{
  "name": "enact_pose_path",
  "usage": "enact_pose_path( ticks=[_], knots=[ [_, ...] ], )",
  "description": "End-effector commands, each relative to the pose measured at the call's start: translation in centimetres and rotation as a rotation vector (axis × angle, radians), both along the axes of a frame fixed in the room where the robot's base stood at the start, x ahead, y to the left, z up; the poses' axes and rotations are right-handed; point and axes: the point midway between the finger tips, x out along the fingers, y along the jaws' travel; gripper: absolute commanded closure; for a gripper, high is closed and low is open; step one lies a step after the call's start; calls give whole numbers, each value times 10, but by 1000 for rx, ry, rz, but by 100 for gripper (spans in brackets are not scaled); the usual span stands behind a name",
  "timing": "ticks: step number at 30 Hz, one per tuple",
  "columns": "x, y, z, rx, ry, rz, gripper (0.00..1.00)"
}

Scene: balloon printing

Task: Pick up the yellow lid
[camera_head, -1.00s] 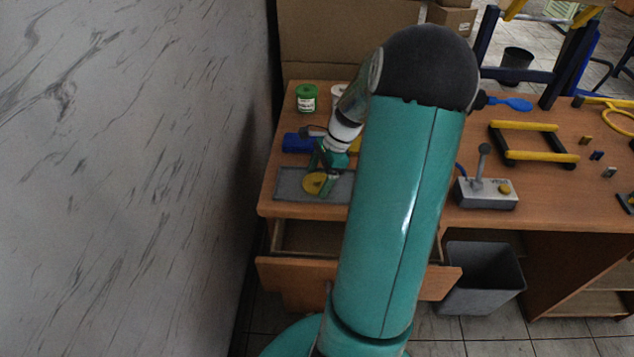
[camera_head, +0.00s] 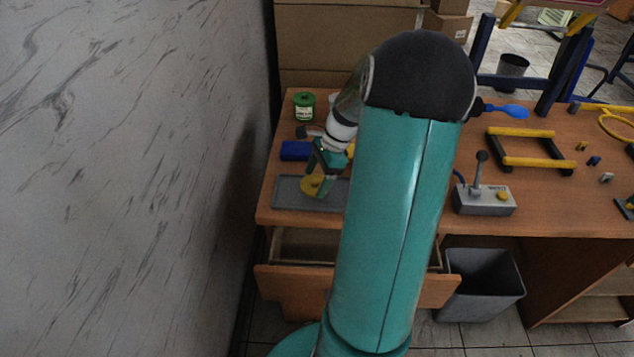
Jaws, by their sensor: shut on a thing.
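The yellow lid (camera_head: 312,188) is a small round disc over the grey tray (camera_head: 290,196) at the left front of the wooden desk. My gripper (camera_head: 319,183) points down at the lid and is shut on it. I cannot tell whether the lid still touches the tray or is slightly above it. My own arm hides the right part of the tray.
A green jar (camera_head: 304,107) and a blue object (camera_head: 297,151) stand behind the tray. A drawer (camera_head: 300,284) is open below. A control box with a lever (camera_head: 486,199) and a yellow-black frame (camera_head: 527,148) are on the right. A marbled wall (camera_head: 130,180) is close on the left.

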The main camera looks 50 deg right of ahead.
Motion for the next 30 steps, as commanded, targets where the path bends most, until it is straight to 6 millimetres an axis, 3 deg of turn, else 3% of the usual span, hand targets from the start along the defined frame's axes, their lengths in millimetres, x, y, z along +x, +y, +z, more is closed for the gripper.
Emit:
enact_pose_path(
  ticks=[12,21,30],
  knots=[
    [-52,6,69,-5,-2,-3,47],
    [-109,14,92,-3,-1,-3,47],
    [-136,17,104,1,-1,1,47]
  ],
)
